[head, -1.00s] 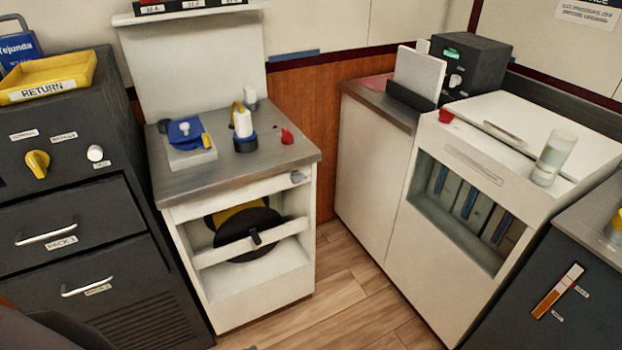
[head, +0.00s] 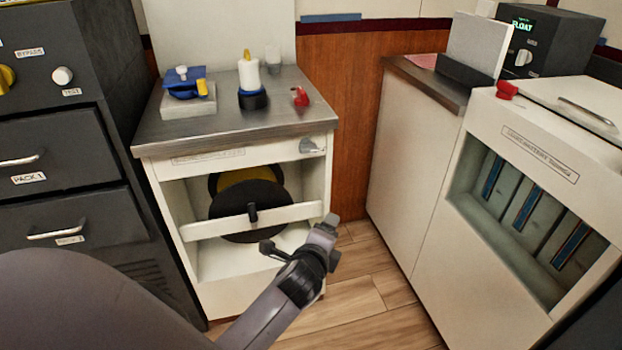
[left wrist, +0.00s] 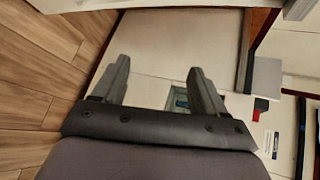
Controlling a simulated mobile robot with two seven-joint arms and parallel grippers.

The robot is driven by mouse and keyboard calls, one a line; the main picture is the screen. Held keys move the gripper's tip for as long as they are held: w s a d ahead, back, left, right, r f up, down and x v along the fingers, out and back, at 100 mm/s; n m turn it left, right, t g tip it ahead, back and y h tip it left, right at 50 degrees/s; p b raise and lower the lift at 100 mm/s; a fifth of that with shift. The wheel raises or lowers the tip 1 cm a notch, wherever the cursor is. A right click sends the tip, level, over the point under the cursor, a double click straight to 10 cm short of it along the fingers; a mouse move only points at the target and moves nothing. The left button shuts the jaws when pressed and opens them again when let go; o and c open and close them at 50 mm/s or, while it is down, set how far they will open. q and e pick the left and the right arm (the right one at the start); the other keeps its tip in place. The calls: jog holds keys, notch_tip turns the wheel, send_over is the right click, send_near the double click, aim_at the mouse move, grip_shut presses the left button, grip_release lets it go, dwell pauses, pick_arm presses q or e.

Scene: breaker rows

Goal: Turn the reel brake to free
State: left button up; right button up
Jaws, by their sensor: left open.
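A white cabinet (head: 255,290) holds dark and yellow reel discs (head: 240,205) in its open bay, behind a white crossbar (head: 205,228) with a small black handle (head: 252,212). A grey knob (head: 311,146) sits at the upper right of the cabinet's front. I cannot read which control is the reel brake. My left gripper (head: 329,230) is below the knob, in front of the cabinet's right edge, apart from the knob. In the left wrist view my left gripper (left wrist: 158,85) is open with nothing between its fingers. My right gripper is not in view.
On the cabinet top are a blue clamp-like item (head: 185,82), a white bottle on a dark blue base (head: 249,75) and a red knob (head: 300,96). A dark drawer unit (head: 60,150) stands left, a white cabinet (head: 415,150) right. Wooden floor (head: 370,290) lies between.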

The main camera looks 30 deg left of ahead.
pick_arm(q)
jog(key=w+a+r+m+y+b, duration=0.45)
jog(key=w+m+y+b, duration=0.2)
jog(key=b, duration=0.25)
jog(key=m+g+y+b, duration=0.1)
jog(key=m+y+b, duration=0.15)
jog(key=b, duration=0.35)
send_near(309, 151)
jog(key=x, duration=0.3)
jog(key=shift+y, duration=0.4)
jog(key=b+x, duration=0.1)
jog(key=x, duration=0.1)
jog(key=b+x, duration=0.1)
jog(key=x, duration=0.2)
jog(key=shift+w+a+f, duration=0.15)
jog(key=shift+w+f, duration=0.05)
jog(key=shift+w, duration=0.15)
jog(key=shift+w+a, duration=0.3)
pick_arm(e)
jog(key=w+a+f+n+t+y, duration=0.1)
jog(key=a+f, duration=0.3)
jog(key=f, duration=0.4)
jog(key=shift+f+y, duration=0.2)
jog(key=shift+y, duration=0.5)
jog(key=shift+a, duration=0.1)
pick_arm(q)
jog(key=c, duration=1.1)
